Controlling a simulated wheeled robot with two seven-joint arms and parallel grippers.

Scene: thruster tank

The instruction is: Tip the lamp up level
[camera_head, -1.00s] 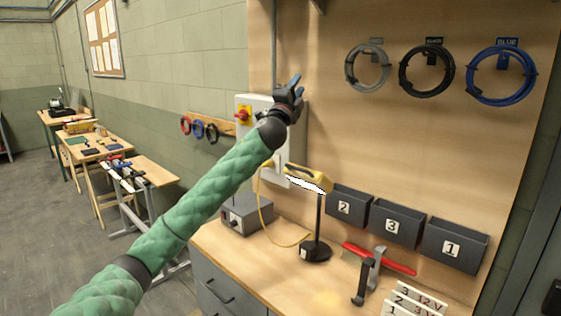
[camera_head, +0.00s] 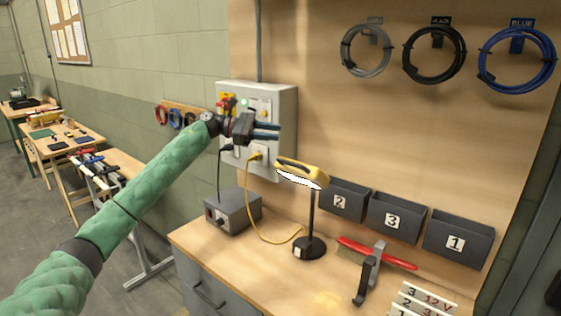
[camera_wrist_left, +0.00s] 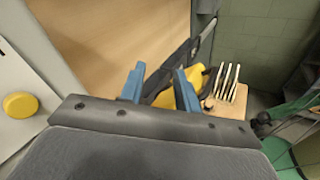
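The lamp has a yellow head (camera_head: 303,170) with a bright white underside, on a thin black post and round black base on the bench. In the head view its head slopes down to the right. My left gripper (camera_head: 267,131) is above and left of the lamp head, in front of the grey wall box, apart from the lamp. In the left wrist view its blue fingers (camera_wrist_left: 160,88) stand apart with nothing gripped. A yellow shape, apparently the lamp head (camera_wrist_left: 195,76), shows beyond them, partly hidden by the fingers. My right gripper is not in view.
The grey wall box (camera_head: 286,105) has switches and a yellow plug; its cable (camera_head: 262,222) runs down beside the lamp. A grey box (camera_head: 234,211) stands left of the lamp. Dark bins (camera_head: 395,217) hang at right, above a red-handled tool (camera_head: 378,254).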

